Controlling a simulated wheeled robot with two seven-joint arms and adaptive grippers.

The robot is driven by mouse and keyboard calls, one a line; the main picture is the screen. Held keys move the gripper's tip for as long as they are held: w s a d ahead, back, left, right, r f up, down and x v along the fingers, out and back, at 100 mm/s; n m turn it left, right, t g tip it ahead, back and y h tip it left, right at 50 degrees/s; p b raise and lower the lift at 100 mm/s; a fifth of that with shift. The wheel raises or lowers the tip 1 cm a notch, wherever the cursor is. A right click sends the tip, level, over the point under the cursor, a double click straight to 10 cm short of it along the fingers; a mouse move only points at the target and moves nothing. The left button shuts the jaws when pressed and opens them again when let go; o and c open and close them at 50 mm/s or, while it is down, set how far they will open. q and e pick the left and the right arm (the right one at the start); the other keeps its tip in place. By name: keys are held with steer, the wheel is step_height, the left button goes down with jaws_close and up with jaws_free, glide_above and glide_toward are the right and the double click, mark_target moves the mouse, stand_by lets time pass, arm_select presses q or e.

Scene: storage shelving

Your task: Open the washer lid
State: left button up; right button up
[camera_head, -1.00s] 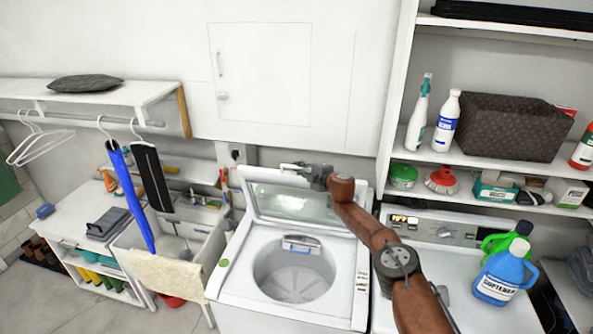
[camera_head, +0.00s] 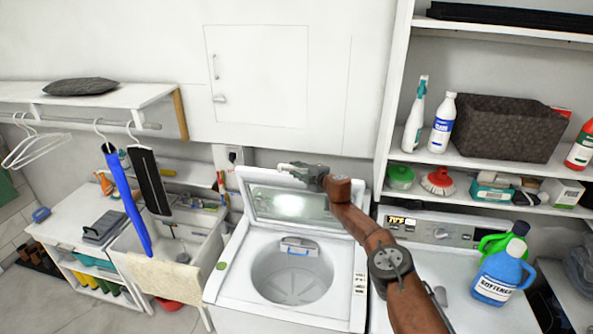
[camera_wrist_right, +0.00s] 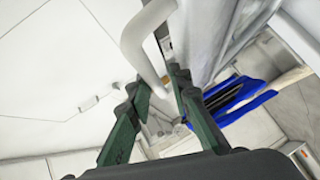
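The white top-loading washer (camera_head: 230,275) stands at centre with its round drum (camera_head: 292,275) exposed. Its lid (camera_head: 275,203), a white frame with a clear window, is raised and leans up towards the wall behind. My right gripper (camera_head: 290,167) is at the lid's upper edge, and my right arm crosses the lid's right side. In the right wrist view, the gripper's green and black fingers (camera_wrist_right: 158,85) are apart, with a curved white bar (camera_wrist_right: 143,45) beside or between them. Whether they touch the lid is unclear. My left gripper is out of view.
A second white appliance (camera_head: 450,265) stands to the right, with a blue softener bottle (camera_head: 500,278) on it. Shelves (camera_head: 455,157) with bottles and a dark basket (camera_head: 505,128) rise above. A sink (camera_head: 195,245) with a draped towel (camera_head: 165,282) stands left of the washer.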

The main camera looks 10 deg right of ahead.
steer(key=v, duration=1.2)
stand_by(0.4)
